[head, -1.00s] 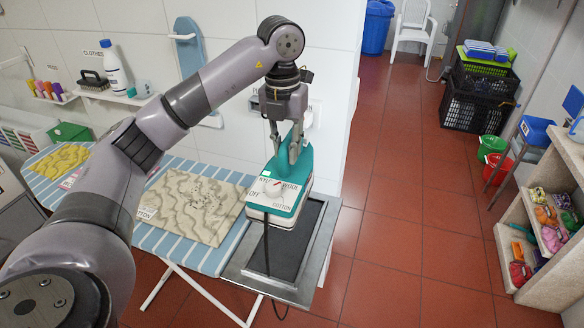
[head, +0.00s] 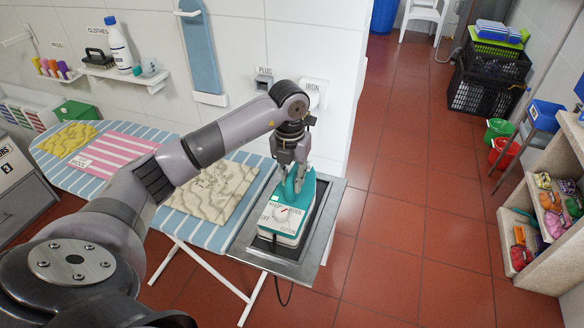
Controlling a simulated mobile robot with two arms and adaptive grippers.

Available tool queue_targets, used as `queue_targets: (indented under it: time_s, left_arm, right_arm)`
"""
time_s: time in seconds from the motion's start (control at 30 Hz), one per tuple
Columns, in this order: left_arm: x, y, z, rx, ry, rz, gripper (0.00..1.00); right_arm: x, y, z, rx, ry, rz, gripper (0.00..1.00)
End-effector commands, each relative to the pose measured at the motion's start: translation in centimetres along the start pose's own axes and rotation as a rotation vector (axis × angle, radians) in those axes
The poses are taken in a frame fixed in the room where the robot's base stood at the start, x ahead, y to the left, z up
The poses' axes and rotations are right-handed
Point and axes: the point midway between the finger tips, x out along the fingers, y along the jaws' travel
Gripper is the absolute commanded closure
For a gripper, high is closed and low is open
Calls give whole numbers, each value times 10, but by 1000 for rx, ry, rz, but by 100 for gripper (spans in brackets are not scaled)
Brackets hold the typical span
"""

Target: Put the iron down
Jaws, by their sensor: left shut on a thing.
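The teal and white iron (head: 284,219) has a dial marked with fabric names. It is at or just above the dark metal-rimmed rest (head: 326,215) at the right end of the ironing board; I cannot tell whether its base fully touches. My left gripper (head: 290,186) is over the iron, shut on its teal handle. The fingertips are partly hidden by the handle. A cord (head: 284,294) hangs below the front edge of the rest. My right gripper is not in view.
The striped ironing board (head: 200,232) carries a beige patterned cloth (head: 232,186), a pink striped cloth (head: 118,152) and a yellow cloth (head: 68,138). A wall shelf (head: 118,74) holds a white bottle (head: 118,46). Open red floor (head: 400,215) lies to the right.

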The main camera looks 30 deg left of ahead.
Motion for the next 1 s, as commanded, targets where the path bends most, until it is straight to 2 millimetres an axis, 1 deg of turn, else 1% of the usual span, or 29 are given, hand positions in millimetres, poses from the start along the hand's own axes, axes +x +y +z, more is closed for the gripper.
queue_targets:
  time_s: [0.03, 0.1, 0.23, 0.63, 0.67, 0.93, 1.0]
  left_arm:
    - [4, 0, 0, -1, 1, -1, 100]
    - [14, 0, 0, 0, 2, -2, 100]
    - [27, 0, 0, 0, 0, -2, 100]
    - [32, 0, 0, 0, -4, -2, 100]
    - [35, 1, -2, 1, 2, 0, 79]
    - [34, 1, -2, 1, 3, 1, 61]
    - [34, 1, -2, 0, 3, 1, 60]
  right_arm:
    - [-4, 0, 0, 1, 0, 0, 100]
    - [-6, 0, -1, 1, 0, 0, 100]
    - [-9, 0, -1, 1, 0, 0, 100]
    - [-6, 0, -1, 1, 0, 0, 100]
    - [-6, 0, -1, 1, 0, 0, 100]
    - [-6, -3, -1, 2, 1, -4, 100]
    - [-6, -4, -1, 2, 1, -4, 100]
